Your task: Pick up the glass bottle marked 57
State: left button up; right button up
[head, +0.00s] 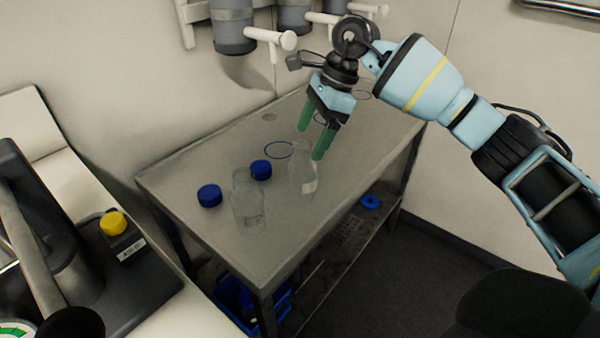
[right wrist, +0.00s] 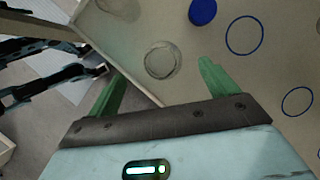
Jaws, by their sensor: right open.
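Two clear glass bottles stand upright on the grey table (head: 190,170) in the head view. One bottle (head: 248,208) is at the left, near the front edge. The other bottle (head: 302,178) is to its right, with a pale label; I cannot read a 57 on either. My right gripper (head: 312,140) is open and empty, its green fingers pointing down above and slightly right of the right bottle. In the right wrist view, a round glass outline (right wrist: 163,60) lies between and beyond the open fingers (right wrist: 158,76). My left gripper is not in view.
Two blue caps (head: 209,195) (head: 261,170) lie near the bottles. Blue rings (head: 279,150) mark the tabletop. Dispensers with white handles (head: 270,38) hang on the wall behind. A dark device with a yellow cap (head: 113,223) stands at left.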

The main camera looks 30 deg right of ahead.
aim_at(307, 144)
jog(key=shift+x, duration=1)
jog(key=shift+w+a+f, duration=0.1)
jog(key=shift+a+f, duration=0.15)
jog(key=shift+f, duration=0.45)
jog(key=x, duration=0.4)
jog(key=shift+f+b, duration=0.1)
jog(key=shift+b, duration=0.2)
jog(key=shift+c, duration=0.5)
jog(key=c, duration=1.1)
